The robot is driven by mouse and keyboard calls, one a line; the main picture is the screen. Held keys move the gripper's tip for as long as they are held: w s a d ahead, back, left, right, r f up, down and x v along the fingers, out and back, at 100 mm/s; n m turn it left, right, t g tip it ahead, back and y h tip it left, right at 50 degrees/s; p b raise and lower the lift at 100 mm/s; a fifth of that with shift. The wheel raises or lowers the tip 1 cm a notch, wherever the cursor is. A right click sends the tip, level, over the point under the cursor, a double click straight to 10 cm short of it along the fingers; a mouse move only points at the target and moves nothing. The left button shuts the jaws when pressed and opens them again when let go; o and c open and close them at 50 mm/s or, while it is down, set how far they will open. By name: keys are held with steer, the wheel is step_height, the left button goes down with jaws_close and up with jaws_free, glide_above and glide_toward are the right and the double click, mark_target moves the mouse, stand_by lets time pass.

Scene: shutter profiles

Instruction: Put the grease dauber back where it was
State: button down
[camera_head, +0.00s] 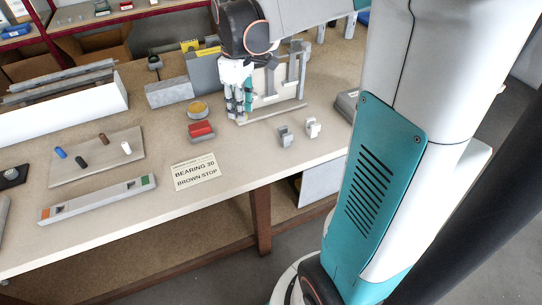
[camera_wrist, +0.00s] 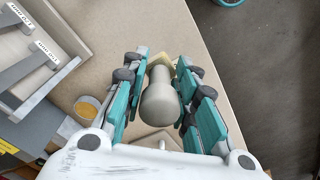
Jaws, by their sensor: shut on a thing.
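My gripper (camera_head: 238,105) is over the workbench, in front of the pale rack. In the wrist view its fingers (camera_wrist: 162,85) are shut on a grey, round-ended handle, which I take to be the grease dauber (camera_wrist: 160,102). A pale yellowish end (camera_wrist: 160,60) shows beyond the handle. In the head view the fingers hide most of the dauber. I cannot tell whether its lower end touches the bench. A round tin with an orange-yellow top (camera_head: 198,109) stands left of my gripper; it also shows in the wrist view (camera_wrist: 87,107).
The pale rack (camera_head: 270,85) with grey upright pieces and labels stands close behind my gripper. A red block (camera_head: 201,131) and two small clamps (camera_head: 284,136) (camera_head: 313,127) lie nearby. A sign (camera_head: 195,171) reads "BEARING 30 BROWN STOP".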

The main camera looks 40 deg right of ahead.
steer(key=shift+s+d+f, duration=0.35)
steer(key=shift+d+f, duration=0.15)
steer(key=shift+d, duration=0.1)
step_height(320, 180, down, 14)
steer(key=b, duration=0.5)
steer(key=shift+w+f, duration=0.1)
steer(key=shift+f+b, duration=0.95)
steer(key=shift+f, duration=1.4)
steer(key=shift+f, duration=0.15)
steer(key=c, duration=1.3)
jaws_free()
step_height(320, 180, up, 12)
steer(key=p, duration=0.4)
steer(key=shift+r, duration=0.2)
